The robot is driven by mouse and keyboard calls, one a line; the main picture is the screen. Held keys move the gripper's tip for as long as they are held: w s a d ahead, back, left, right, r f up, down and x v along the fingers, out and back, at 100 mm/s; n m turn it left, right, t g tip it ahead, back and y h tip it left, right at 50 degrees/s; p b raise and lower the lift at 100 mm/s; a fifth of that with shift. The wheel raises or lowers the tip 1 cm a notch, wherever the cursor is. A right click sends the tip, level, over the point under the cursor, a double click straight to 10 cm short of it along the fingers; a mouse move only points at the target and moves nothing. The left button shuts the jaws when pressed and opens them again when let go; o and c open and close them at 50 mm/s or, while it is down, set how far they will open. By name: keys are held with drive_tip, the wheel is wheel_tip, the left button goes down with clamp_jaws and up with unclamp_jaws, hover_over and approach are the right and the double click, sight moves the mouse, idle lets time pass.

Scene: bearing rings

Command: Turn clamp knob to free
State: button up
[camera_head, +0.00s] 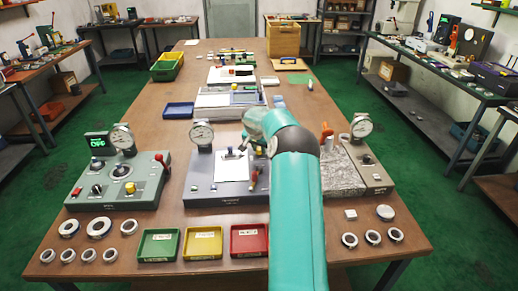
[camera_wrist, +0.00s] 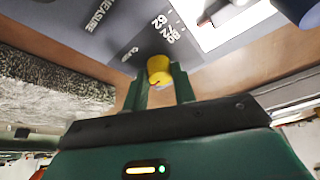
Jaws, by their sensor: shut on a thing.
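In the wrist view, the two green fingers of my gripper (camera_wrist: 160,88) are closed around a yellow knob (camera_wrist: 159,69), which I take for the clamp knob. The knob sits by the edge of a dark grey panel (camera_wrist: 110,35) with white print reading "MEASURE" and some numbers. The knob's pointer and setting cannot be read. In the head view, the dark grey middle station (camera_head: 205,186) carries a dial gauge (camera_head: 201,134) and a white plate (camera_head: 231,167). My teal arm reaches over its right side and hides part of it. My fingertips cannot be made out there.
A grey-green station (camera_head: 120,183) with a red lever stands left. A grey stone block (camera_head: 340,177) and another gauge station (camera_head: 372,172) stand right of my arm. Green (camera_head: 158,245), yellow (camera_head: 203,243) and red (camera_head: 249,240) trays and several rings lie along the front.

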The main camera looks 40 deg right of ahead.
drive_tip(key=n+t+y, duration=0.1)
drive_tip(key=n, duration=0.3)
drive_tip(key=shift+s+d, duration=0.1)
drive_tip(key=n, duration=0.2)
drive_tip(key=n+t+y, duration=0.1)
drive_tip(key=n, duration=0.1)
drive_tip(key=shift+d+n+y, duration=0.1)
drive_tip(key=shift+n+y, duration=0.2)
drive_tip(key=n+y, duration=0.1)
drive_tip(key=n, duration=0.3)
drive_tip(key=shift+d+n+t+y, duration=0.1)
drive_tip(key=shift+n+t+y, duration=0.2)
drive_tip(key=shift+y, duration=0.1)
drive_tip(key=shift+d+n+y, duration=0.1)
drive_tip(key=shift+n+y, duration=0.5)
drive_tip(key=shift+n, duration=1.3)
drive_tip(key=o, duration=1)
drive_tip(key=shift+r, duration=0.1)
